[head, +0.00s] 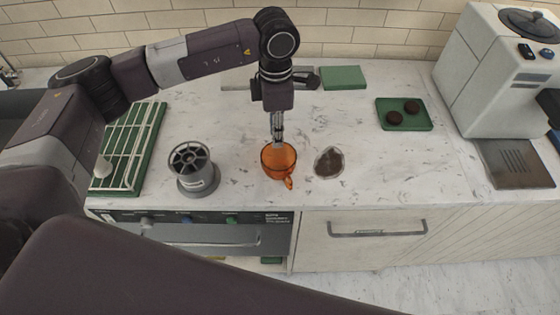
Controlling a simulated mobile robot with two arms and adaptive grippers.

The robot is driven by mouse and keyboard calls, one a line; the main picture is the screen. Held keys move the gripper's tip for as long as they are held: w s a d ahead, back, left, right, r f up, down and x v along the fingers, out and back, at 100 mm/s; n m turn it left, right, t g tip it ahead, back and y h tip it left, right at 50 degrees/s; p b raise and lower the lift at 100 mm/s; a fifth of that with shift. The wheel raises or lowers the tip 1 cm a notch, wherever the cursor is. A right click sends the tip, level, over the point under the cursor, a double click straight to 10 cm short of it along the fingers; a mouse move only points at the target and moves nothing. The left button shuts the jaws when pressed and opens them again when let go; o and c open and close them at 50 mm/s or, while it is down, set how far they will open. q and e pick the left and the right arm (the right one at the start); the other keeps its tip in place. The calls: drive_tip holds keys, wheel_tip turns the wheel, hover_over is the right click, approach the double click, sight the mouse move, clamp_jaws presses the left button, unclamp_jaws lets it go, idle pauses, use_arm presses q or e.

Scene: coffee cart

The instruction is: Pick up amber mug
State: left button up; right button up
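The amber mug (281,163) is an orange see-through mug standing upright on the white marble counter, near its front edge. Its handle points toward the front, slightly right. My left gripper (277,139) comes down from above, with its fingers at the far part of the mug's rim. The fingers look close together, but whether they grip the mug wall cannot be told. My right gripper is not in view.
A grey cylindrical holder (198,180) stands left of the mug, and a small bowl of dark grounds (328,162) stands close on its right. A green rack (128,150) lies far left. A green tray (404,122) holds two dark pucks. A coffee machine (490,75) stands at right.

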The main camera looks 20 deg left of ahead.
use_arm(q)
drive_tip(key=shift+a+f+p, duration=0.1)
drive_tip(key=shift+f+p, duration=0.5)
drive_tip(key=shift+f, duration=1.15)
clamp_jaws()
